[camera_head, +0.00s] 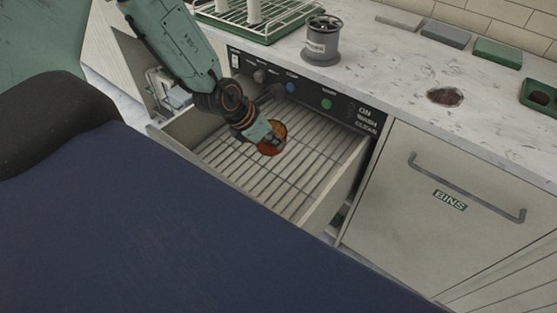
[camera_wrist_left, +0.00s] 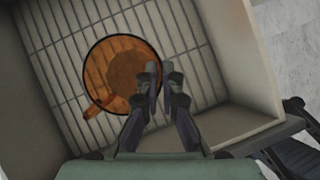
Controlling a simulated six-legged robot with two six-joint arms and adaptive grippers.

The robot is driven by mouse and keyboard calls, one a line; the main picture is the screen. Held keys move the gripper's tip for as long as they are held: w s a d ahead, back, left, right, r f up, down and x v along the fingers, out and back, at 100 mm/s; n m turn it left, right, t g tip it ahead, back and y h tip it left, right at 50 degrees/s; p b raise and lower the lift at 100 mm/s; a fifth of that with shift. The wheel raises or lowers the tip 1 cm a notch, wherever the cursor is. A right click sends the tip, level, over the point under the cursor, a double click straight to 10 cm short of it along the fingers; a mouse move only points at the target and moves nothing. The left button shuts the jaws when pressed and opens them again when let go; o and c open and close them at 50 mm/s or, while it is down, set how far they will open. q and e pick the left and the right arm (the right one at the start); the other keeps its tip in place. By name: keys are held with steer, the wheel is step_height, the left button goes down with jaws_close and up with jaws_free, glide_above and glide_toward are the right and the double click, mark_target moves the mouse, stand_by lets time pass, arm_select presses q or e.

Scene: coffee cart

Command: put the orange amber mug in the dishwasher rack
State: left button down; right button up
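The orange amber mug (camera_head: 272,139) is see-through and sits over the slatted floor of the pulled-out dishwasher rack (camera_head: 306,180). In the left wrist view I look down into the mug (camera_wrist_left: 118,72); its handle points to the lower left. My left gripper (camera_head: 262,134) reaches down from the upper left to the mug. In the left wrist view its fingers (camera_wrist_left: 155,78) are close together, one inside and one outside the mug's right rim, pinching the wall. I cannot tell whether the mug's base touches the slats. My right gripper is not in view.
The rack drawer has raised side walls (camera_head: 337,196). Above it, the counter (camera_head: 385,72) holds a green drying rack (camera_head: 262,30), a grey canister (camera_head: 322,45) and several small blocks. A closed bins door (camera_head: 440,190) is at right. The drawer floor around the mug is clear.

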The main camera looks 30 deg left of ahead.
mark_target(275, 151)
arm_select(q)
step_height(275, 151, down, 2)
steer(key=shift+f+b, duration=0.25)
steer(key=shift+b, duration=0.65)
steer(key=shift+w+f+b, duration=0.15)
steer(key=shift+f+b, duration=0.15)
steer(key=shift+f, duration=0.05)
steer(key=shift+f+b, duration=0.75)
step_height(275, 151, down, 8)
steer(key=b, duration=0.6)
steer(key=shift+r, duration=0.15)
steer(key=shift+f+b, duration=0.35)
steer(key=shift+f, duration=0.05)
steer(key=shift+r, duration=0.1)
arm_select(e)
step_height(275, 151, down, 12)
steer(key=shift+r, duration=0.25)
